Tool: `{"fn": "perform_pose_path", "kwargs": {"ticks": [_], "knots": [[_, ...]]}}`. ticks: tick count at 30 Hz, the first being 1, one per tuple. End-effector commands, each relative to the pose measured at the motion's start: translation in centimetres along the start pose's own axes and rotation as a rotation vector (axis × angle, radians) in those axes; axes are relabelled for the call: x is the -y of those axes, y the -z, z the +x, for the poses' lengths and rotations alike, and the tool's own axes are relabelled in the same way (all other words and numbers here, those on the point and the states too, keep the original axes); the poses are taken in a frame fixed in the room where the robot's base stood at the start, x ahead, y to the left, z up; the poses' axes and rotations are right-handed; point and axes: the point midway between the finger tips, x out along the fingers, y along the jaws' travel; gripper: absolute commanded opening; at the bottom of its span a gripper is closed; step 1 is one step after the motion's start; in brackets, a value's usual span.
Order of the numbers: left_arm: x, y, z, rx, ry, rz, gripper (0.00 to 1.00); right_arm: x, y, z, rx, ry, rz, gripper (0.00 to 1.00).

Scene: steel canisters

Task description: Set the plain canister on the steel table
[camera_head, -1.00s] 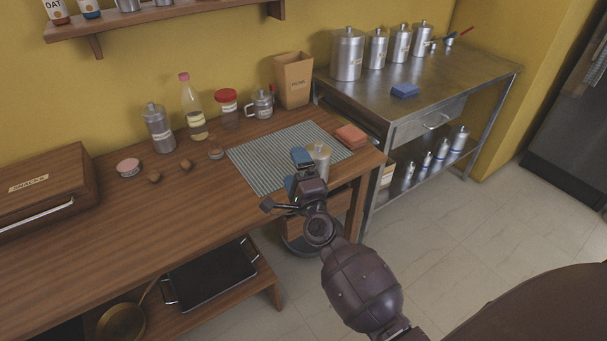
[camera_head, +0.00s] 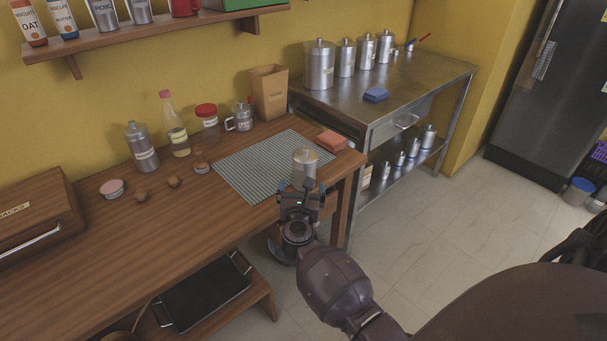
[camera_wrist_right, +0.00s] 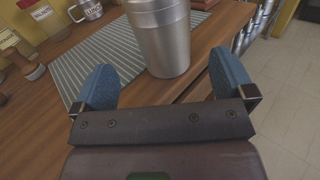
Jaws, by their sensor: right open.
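A steel canister (camera_head: 304,163) with a knobbed lid and no label that I can see stands upright on the wooden counter (camera_head: 235,212), near its right front corner. My right gripper (camera_head: 302,192) is open at the near side of this canister. In the right wrist view the canister (camera_wrist_right: 165,42) stands ahead, between the lines of the two blue fingers, with nothing gripped. The steel table (camera_head: 425,82) is to the right of the counter, at the back. My left gripper is not in view.
Several canisters (camera_head: 319,66) stand along the steel table's back, with a blue sponge (camera_head: 375,95) nearer its front. The table's right half has bare room. A striped mat (camera_head: 245,165), an orange sponge (camera_head: 331,141) and a labelled canister (camera_head: 141,148) are on the counter.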

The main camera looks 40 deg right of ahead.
Motion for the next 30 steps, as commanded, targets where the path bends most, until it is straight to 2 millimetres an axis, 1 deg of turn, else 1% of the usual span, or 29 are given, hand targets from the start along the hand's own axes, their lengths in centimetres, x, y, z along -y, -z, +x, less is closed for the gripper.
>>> {"fn": "perform_pose_path", "kwargs": {"ticks": [1, 3, 6, 11, 14, 18, 21, 24, 30], "knots": [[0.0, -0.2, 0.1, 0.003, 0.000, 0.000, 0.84, 0.0, 0.1, 0.8, 0.001, 0.000, -0.004, 1.00], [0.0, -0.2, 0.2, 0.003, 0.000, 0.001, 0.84, 0.0, 0.1, 1.7, 0.000, -0.001, -0.005, 1.00], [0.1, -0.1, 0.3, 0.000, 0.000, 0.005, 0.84, 0.0, 0.0, 2.6, 0.000, -0.001, -0.004, 1.00], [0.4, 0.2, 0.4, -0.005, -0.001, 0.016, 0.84, 0.1, -0.1, 3.4, 0.001, -0.001, -0.004, 1.00], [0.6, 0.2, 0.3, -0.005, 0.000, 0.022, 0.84, 0.1, -0.7, 4.5, 0.004, -0.001, -0.003, 1.00], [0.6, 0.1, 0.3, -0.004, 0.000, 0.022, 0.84, 0.3, -1.3, 6.4, 0.004, -0.001, -0.005, 1.00], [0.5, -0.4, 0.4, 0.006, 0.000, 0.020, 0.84, 0.3, -0.9, 7.5, 0.000, -0.002, -0.007, 1.00], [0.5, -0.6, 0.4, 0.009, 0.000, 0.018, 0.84, 0.3, -0.9, 8.1, 0.000, -0.001, -0.006, 1.00], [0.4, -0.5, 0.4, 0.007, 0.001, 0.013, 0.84, 0.3, -1.0, 8.3, 0.000, -0.001, -0.004, 1.00]]}}
